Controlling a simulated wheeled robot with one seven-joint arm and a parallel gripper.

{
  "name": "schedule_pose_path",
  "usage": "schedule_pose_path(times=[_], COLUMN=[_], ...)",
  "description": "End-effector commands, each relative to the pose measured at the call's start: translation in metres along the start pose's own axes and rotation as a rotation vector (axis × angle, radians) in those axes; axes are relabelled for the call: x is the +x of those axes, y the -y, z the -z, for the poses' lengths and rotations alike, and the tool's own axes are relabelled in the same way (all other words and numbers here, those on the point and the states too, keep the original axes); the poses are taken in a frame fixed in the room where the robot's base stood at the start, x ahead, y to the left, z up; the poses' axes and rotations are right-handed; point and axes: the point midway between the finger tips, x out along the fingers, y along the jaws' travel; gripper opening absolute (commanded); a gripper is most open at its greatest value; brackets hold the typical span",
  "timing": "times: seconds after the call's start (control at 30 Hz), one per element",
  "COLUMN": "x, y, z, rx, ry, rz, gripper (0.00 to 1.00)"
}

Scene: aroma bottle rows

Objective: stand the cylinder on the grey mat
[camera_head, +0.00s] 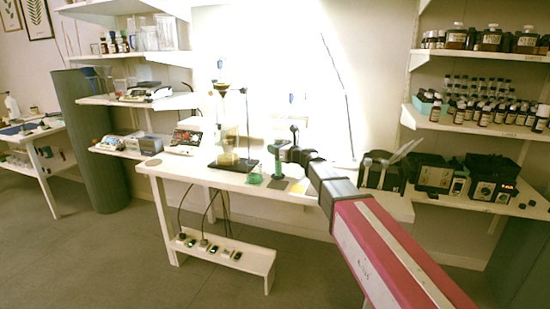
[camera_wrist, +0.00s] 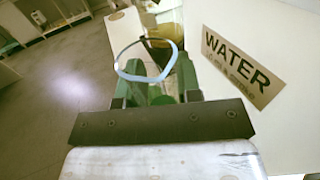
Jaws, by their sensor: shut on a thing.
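My gripper (camera_head: 281,158) is over the white bench in the head view, and its green fingers (camera_wrist: 157,91) show in the wrist view. It is shut on the clear cylinder, whose pale blue, glassy rim (camera_wrist: 119,66) rises between the fingers in the wrist view. The cylinder's lower part is hidden by the gripper, and I cannot tell how far it is from the bench. A small grey patch, seemingly the grey mat (camera_head: 278,184), lies on the bench just below my gripper in the head view.
A stand with glassware (camera_head: 232,160) is further left. A WATER label (camera_wrist: 236,66) shows in the wrist view. Bottle shelves stand at right.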

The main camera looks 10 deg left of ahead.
Motion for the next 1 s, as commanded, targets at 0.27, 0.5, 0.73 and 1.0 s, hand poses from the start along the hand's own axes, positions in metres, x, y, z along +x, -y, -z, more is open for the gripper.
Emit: schedule_pose_path(times=[0.27, 0.5, 0.73, 1.0], x=[0.000, 0.000, 0.000, 0.000], y=[-0.001, -0.001, -0.001, -0.001], z=[0.032, 0.038, 0.041, 0.041], rx=[0.003, 0.001, 0.001, 0.001], ry=[0.000, 0.000, 0.000, 0.000], rz=[0.000, 0.000, 0.000, 0.000], gripper=[0.00, 0.00, 0.35, 0.58])
